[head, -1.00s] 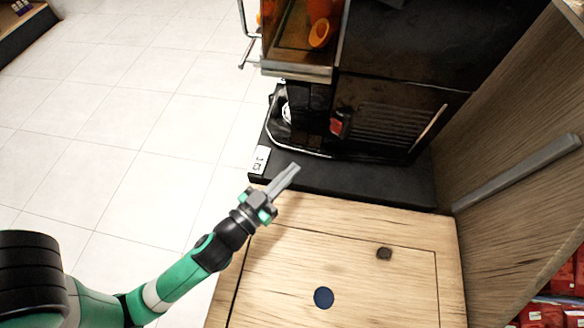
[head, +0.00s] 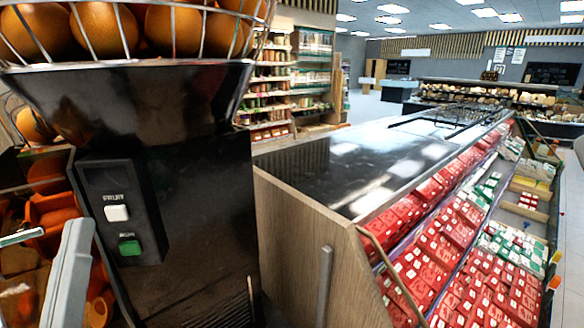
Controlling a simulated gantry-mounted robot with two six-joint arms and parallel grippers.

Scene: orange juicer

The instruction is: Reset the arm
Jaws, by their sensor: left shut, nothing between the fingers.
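The orange juicer (head: 195,220) fills the left side of the head view, tall and black. Its front panel (head: 122,212) carries a white button (head: 117,213) and a green button (head: 130,247). A wire basket of oranges (head: 105,32) sits on top. My left gripper (head: 72,250) shows only as a grey finger shape at the lower left, shut and empty, in front of the juicer's orange inner parts (head: 52,212). Whether it touches the juicer cannot be told. The rest of the left arm is out of frame. My right gripper is not in view.
A wood-sided display counter (head: 300,240) with a dark glossy top (head: 340,160) stands right of the juicer. Its shelves hold red packages (head: 430,255). Stocked shelves (head: 268,85) stand behind, and a long display case (head: 480,98) is at the back.

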